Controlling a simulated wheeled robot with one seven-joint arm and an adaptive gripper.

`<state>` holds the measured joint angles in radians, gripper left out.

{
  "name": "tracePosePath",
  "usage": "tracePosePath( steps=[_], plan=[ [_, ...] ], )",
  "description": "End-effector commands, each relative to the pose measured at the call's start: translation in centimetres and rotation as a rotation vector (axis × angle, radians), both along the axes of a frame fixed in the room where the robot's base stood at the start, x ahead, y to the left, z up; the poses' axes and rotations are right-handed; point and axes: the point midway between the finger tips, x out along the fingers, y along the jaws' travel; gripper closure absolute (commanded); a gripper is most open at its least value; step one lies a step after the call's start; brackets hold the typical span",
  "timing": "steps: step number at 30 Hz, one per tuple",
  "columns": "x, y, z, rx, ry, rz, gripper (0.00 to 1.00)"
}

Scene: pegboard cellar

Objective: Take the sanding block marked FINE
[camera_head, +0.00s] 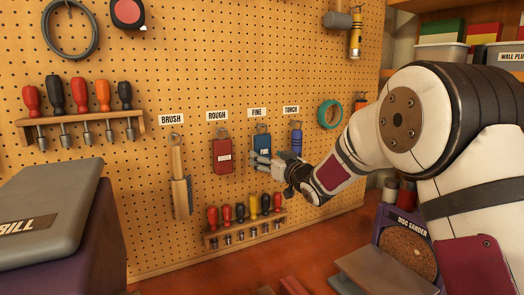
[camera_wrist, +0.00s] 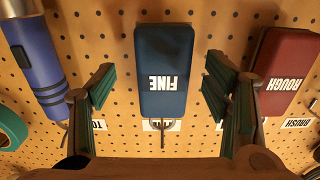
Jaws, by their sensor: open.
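The blue sanding block marked FINE (camera_head: 262,141) hangs on the pegboard under the FINE label. It also shows in the wrist view (camera_wrist: 164,60), upside down, with its hook below it. My gripper (camera_head: 262,160) is open in front of the block's lower part. In the wrist view the two green-padded fingers (camera_wrist: 160,86) stand to the left and right of the block. A gap shows on both sides, and I see no contact. How far the fingertips are from the board is hard to tell.
The red ROUGH block (camera_head: 222,157) hangs to the left and the blue torch (camera_head: 296,140) to the right, both close. A brush (camera_head: 180,182) hangs further left. A screwdriver rack (camera_head: 247,233) sits below. A grey-lidded case (camera_head: 40,215) stands at the left.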

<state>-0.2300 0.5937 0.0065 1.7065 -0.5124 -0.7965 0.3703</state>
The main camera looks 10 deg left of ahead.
Motion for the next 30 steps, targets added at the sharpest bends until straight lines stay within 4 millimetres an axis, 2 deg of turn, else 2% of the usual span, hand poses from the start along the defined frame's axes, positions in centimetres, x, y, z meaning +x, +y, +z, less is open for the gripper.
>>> tracePosePath(
  steps=[3, 8, 17, 24, 30],
  plan=[
    [1.1, 1.4, 0.2, 0.0, 0.0, 0.003, 0.3],
    [2.5, 2.1, 0.1, 0.0, 0.0, 0.001, 0.3],
    [2.7, 2.3, 0.1, 0.0, 0.0, 0.001, 0.3],
    [2.7, 2.3, 0.1, 0.0, 0.0, 0.001, 0.84],
    [2.7, 2.3, 0.2, 0.001, -0.001, 0.001, 0.85]
  ],
)
